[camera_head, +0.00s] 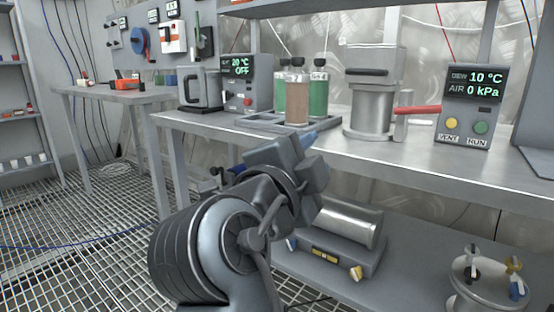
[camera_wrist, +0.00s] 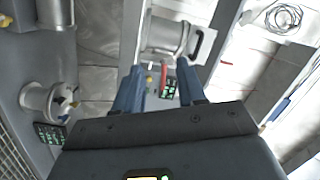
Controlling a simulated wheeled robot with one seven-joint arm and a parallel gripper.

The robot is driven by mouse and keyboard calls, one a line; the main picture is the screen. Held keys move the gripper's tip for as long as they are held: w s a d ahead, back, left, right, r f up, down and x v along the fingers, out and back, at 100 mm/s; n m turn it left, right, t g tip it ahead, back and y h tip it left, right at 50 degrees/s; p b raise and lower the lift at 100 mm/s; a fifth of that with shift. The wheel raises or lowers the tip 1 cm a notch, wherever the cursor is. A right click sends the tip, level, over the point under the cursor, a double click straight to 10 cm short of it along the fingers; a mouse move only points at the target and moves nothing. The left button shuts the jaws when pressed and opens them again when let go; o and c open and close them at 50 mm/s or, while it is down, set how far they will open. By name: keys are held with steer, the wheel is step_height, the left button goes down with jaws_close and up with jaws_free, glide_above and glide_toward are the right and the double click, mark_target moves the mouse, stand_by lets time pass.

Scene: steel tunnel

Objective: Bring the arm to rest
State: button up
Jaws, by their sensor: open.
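My arm stands folded in front of the steel workbench in the head view. My gripper (camera_head: 304,140) is at its upper end, close to the bench's front edge and apart from the things on the bench. In the wrist view my gripper (camera_wrist: 158,85) shows its two blue-grey fingers spread, with nothing held between them. Past the fingers, apart from them, are a steel vessel (camera_wrist: 167,35), its red handle (camera_wrist: 163,72) and a control box with green digits (camera_wrist: 168,88).
A lower shelf (camera_head: 405,275) holds a steel cylinder (camera_head: 345,222) and a valved pot (camera_head: 485,295). Grated floor (camera_head: 80,240) lies open at left.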

steer(key=s+d+f+n+y, duration=0.25)
steer(key=f+n, duration=0.25)
steer(key=f, duration=0.3)
steer(key=s+d+f+n+y, duration=0.2)
steer(key=s+d+f+n, duration=0.2)
steer(key=f, duration=0.4)
steer(key=s+d+f+n+y, duration=0.3)
steer(key=f+n, duration=0.2)
steer(key=f, duration=0.3)
steer(key=s+d+f+n+g+y, duration=0.1)
steer(key=s+d+f+n, duration=0.15)
steer(key=s, duration=0.85)
steer(key=s+d+f+n+y, duration=0.15)
steer(key=s+d+f, duration=0.25)
steer(key=s, duration=0.8)
steer(key=s+d+r+h, duration=0.15)
steer(key=s+r, duration=0.25)
steer(key=s, duration=0.6)
step_height(320, 180, up, 33)
steer(key=p, duration=3.2)
steer(key=shift+a+n, duration=0.25)
steer(key=shift+n, duration=0.05)
